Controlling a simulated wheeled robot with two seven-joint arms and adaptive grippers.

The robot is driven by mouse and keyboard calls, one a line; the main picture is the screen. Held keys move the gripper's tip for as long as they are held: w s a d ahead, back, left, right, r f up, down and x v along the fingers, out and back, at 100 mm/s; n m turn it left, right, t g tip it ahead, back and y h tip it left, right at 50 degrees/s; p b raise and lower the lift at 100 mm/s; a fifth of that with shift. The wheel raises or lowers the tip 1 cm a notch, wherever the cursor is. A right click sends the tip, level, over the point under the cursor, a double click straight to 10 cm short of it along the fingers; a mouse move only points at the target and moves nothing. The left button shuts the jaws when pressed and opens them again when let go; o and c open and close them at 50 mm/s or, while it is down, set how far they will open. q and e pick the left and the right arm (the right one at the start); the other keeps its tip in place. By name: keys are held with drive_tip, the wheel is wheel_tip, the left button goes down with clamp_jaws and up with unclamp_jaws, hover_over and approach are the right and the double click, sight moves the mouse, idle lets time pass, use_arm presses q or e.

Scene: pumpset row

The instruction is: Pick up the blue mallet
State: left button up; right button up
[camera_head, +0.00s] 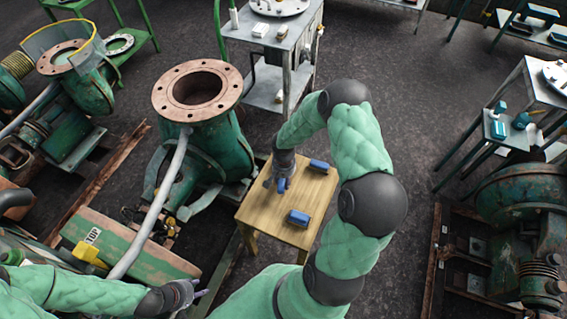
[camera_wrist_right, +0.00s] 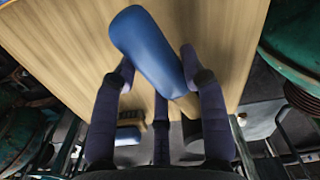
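A smooth, rounded blue piece, which looks like the blue mallet (camera_wrist_right: 148,45), lies between the fingers of my right gripper (camera_wrist_right: 157,62) in the right wrist view. The fingers stand apart, one on each side of it, very close to its edges; I cannot tell whether they press on it. In the head view my right gripper (camera_head: 279,184) points down at the small wooden table, and a bit of the blue mallet (camera_head: 282,185) shows at its fingertips. The rest of the mallet is hidden. My left gripper (camera_head: 199,293) is low at the left, away from the table; its fingers are small and unclear.
The wooden table (camera_head: 262,228) also carries a blue block-like item (camera_head: 299,217) near its front and another blue item (camera_head: 319,165) at its far right. A large green pump with a rusty flange (camera_head: 165,92) stands close to the left. A grey cart (camera_head: 265,85) stands behind.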

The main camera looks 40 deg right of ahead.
drive_tip(key=shift+c, duration=0.6)
drive_tip(key=shift+r, duration=0.3)
drive_tip(key=r+p, duration=0.1)
drive_tip(key=r, duration=0.1)
drive_tip(key=r+p, duration=0.1)
drive_tip(key=shift+s+a+r, duration=0.15)
drive_tip(key=shift+a+r, duration=0.05)
drive_tip(key=shift+r, duration=0.2)
drive_tip(key=s+a+r, duration=0.1)
drive_tip(key=s+a+r+p, duration=0.1)
drive_tip(key=r, duration=0.1)
drive_tip(key=s+r+p, duration=0.1)
drive_tip(key=r, duration=0.1)
drive_tip(key=shift+a, duration=0.4)
drive_tip(key=s+a+r+p, duration=0.1)
drive_tip(key=s+a+r, duration=0.2)
drive_tip(key=s+a, duration=0.3)
drive_tip(key=shift+s+a+r+p, duration=0.15)
drive_tip(key=shift+s+r+p, duration=0.2)
drive_tip(key=shift+s, duration=0.1)
